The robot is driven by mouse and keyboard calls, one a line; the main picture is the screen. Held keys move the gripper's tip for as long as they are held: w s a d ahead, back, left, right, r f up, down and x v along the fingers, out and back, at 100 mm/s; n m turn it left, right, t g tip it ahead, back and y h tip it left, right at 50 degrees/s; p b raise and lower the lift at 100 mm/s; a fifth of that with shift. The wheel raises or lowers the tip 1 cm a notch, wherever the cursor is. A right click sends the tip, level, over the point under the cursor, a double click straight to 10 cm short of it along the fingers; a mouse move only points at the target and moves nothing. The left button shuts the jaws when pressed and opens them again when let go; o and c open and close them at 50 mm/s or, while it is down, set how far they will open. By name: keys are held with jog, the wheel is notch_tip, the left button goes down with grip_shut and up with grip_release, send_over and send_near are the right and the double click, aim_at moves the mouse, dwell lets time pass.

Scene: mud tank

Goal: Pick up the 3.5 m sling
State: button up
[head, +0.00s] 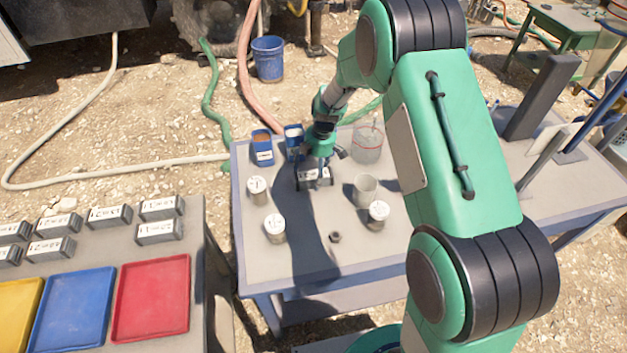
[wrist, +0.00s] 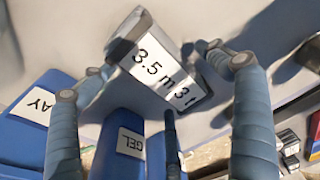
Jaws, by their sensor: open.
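The 3.5 m sling is a small dark grey block with a white label reading "3.5 m 3 t" (wrist: 160,68). In the head view the block (head: 309,174) lies on the grey table, towards its far side. My gripper (head: 321,165) is right above it, pointing down. In the wrist view my gripper (wrist: 154,78) is open, with the block between its two blue-grey fingers, one towards each end. I cannot tell whether either fingertip touches it. The fingers hide part of the table around it.
Blue containers with brown (head: 262,148) and white (head: 294,140) contents stand just behind. A clear beaker (head: 367,145), a cup (head: 365,190) and several white-lidded jars (head: 275,228) stand around. The left table holds several labelled blocks (head: 110,215) and yellow, blue and red trays (head: 152,298).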

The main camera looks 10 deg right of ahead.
jog(key=shift+f, duration=0.45)
jog(key=c, duration=1.6)
